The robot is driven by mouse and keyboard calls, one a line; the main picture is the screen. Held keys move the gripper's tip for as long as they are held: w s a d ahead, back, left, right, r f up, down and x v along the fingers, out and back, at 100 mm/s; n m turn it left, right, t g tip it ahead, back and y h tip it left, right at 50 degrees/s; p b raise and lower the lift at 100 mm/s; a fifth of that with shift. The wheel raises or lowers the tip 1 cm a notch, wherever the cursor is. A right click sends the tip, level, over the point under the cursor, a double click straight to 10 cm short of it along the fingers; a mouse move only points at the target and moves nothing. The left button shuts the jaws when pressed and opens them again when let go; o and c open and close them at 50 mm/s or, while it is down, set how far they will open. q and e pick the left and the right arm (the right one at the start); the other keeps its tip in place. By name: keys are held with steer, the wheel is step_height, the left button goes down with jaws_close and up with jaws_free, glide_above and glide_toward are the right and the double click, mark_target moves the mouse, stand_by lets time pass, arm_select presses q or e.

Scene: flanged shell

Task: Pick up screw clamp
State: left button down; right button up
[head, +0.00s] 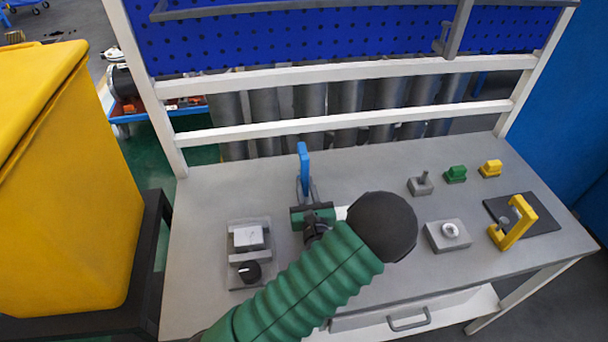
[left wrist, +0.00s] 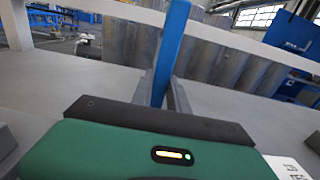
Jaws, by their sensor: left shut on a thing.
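A yellow C-shaped frame (head: 519,222) with a grey screw-like part looks like a screw clamp. It stands on a dark mat at the right of the table. My left gripper (head: 306,187) is far to its left, with its green body low over the table. Its two grey fingers are shut on a narrow blue upright piece (head: 303,163). The blue piece also shows in the left wrist view (left wrist: 169,50), rising between the fingers. I cannot tell whether it is a clamp seen edge-on. Its lower end is hidden. My right gripper is out of view.
A grey fixture (head: 240,270) with a white block and black knob lies left of my gripper. A grey block with a round part (head: 449,236) sits right. Small grey (head: 420,184), green (head: 456,174) and yellow (head: 491,168) pieces line the back right. A yellow bin (head: 70,190) stands left.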

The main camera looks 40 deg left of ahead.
arm_select(q)
steer(key=shift+a, duration=0.25)
steer(key=shift+r, duration=0.1)
steer(key=shift+d+r, duration=0.1)
steer(key=shift+r, duration=0.1)
step_height(320, 180, up, 27)
steer(key=p, duration=0.6)
steer(key=shift+r+p, duration=0.15)
steer(key=shift+p, duration=0.25)
